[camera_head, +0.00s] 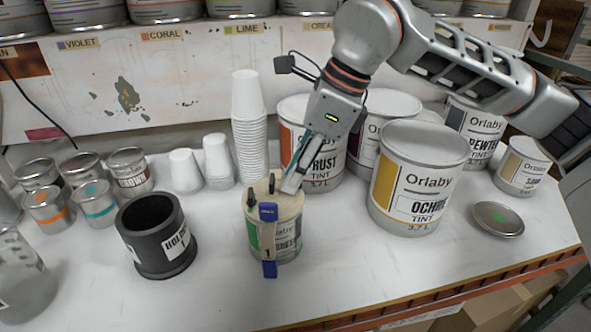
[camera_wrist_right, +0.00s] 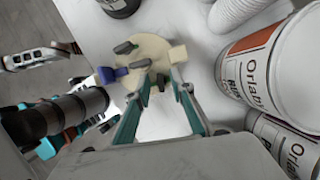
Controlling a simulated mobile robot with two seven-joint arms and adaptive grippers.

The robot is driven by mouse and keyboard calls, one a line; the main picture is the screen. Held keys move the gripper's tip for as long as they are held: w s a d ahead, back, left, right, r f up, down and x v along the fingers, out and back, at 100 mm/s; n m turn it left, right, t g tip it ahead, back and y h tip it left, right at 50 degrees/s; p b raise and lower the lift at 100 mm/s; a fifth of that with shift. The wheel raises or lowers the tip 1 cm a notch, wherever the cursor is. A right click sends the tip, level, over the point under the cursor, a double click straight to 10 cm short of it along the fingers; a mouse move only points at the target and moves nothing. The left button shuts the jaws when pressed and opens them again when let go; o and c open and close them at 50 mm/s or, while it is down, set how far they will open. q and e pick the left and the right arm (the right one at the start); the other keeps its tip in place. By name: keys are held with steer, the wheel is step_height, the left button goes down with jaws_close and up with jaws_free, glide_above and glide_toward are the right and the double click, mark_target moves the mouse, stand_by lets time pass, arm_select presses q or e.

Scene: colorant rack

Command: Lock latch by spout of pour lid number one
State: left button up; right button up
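A small can (camera_head: 288,243) with a green label stands near the table's front. It wears a cream pour lid (camera_head: 268,192), also seen from above in the right wrist view (camera_wrist_right: 150,45). Dark latches stand on the lid, one near the blue part (camera_wrist_right: 112,75). A cream block, perhaps the spout (camera_wrist_right: 178,54), is at the lid's edge.
A black holder (camera_head: 157,236) stands left of the can, with several small tins beyond. Stacked white cups (camera_head: 249,125) and large tint cans, including ochre (camera_head: 418,178), crowd the back and right. A round lid (camera_head: 497,219) lies at right. The front table strip is clear.

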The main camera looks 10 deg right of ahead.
jaws_close()
